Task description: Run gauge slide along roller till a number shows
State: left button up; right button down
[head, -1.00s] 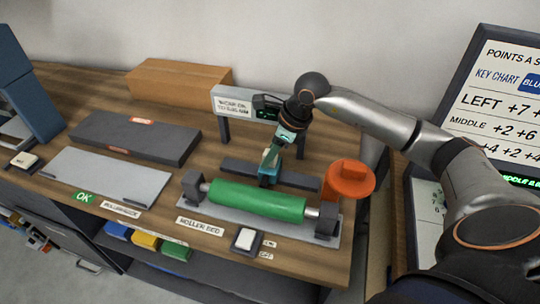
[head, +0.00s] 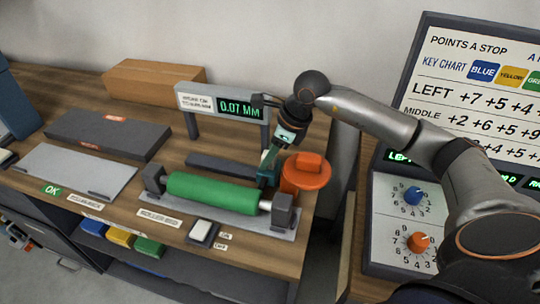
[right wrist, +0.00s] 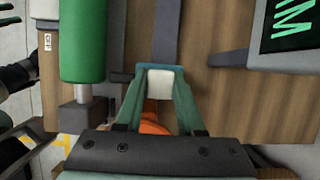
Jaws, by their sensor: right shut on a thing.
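The green roller (head: 212,192) lies across the roller bed between two dark end supports, and its near end shows in the right wrist view (right wrist: 83,40). A dark rail (head: 222,167) runs behind it. My right gripper (head: 269,178) is shut on the pale gauge slide (right wrist: 159,84) at the right end of the rail. In the head view the gripper mostly hides the slide. The gauge display (head: 239,108) behind the rail reads 0.07 MM in green.
An orange knobbed object (head: 306,173) stands close right of the gripper. A white button (head: 203,231) sits in front of the roller. A grey plate (head: 74,172), a dark slab (head: 108,134) and a cardboard box (head: 154,78) lie left. A points chart board (head: 480,90) stands right.

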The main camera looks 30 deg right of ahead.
jog(key=shift+s+d, duration=0.1)
jog(key=shift+d, duration=0.05)
jog(key=c, duration=0.7)
grip_release()
jog(key=shift+s, duration=0.15)
jog(key=shift+o, duration=0.9)
jog(key=v, duration=1.2)
jog(key=shift+r, duration=0.3)
